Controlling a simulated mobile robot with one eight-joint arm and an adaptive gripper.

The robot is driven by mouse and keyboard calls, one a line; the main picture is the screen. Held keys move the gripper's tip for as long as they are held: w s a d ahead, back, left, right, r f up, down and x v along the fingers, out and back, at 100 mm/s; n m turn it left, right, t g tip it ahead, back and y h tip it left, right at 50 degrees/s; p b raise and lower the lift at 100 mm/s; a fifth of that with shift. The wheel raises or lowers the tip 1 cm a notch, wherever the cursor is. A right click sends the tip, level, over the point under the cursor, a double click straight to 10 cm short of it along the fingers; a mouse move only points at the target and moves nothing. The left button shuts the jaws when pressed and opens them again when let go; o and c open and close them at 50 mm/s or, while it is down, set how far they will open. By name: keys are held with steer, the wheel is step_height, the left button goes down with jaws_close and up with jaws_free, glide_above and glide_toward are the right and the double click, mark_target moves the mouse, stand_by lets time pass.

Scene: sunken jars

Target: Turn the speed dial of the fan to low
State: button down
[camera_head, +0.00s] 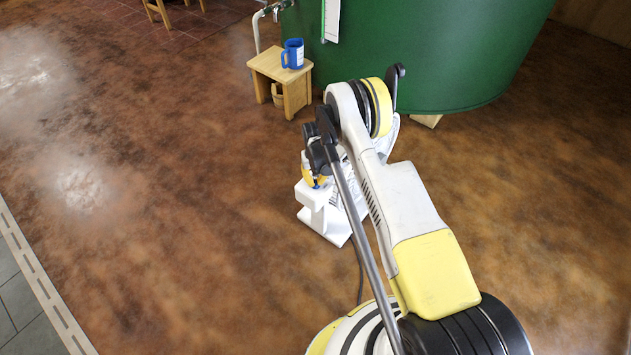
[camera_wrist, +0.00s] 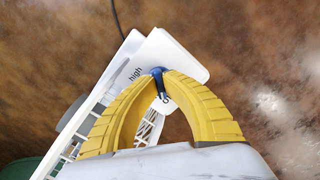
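The white fan (camera_head: 327,220) stands on the floor in front of the green tank, partly hidden behind my arm. In the wrist view, its white top (camera_wrist: 185,52) carries the word "high" at the left and another marking, partly covered, below the dial. The blue speed dial (camera_wrist: 159,84) has a dark pointer directed down in the picture, away from "high". My gripper (camera_wrist: 160,74) has its yellow fingertips close together on both sides of the dial, seemingly touching it. In the head view, my gripper (camera_head: 317,181) is at the fan's top, and the dial is too small to make out.
A dark cord (camera_wrist: 117,22) runs from the fan across the floor. The brown floor at the left is clear.

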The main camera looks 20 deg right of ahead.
mark_target(315, 182)
steer(key=m, duration=0.6)
stand_by(0.6)
steer(key=c, duration=1.5)
jaws_free()
step_height(315, 182, up, 12)
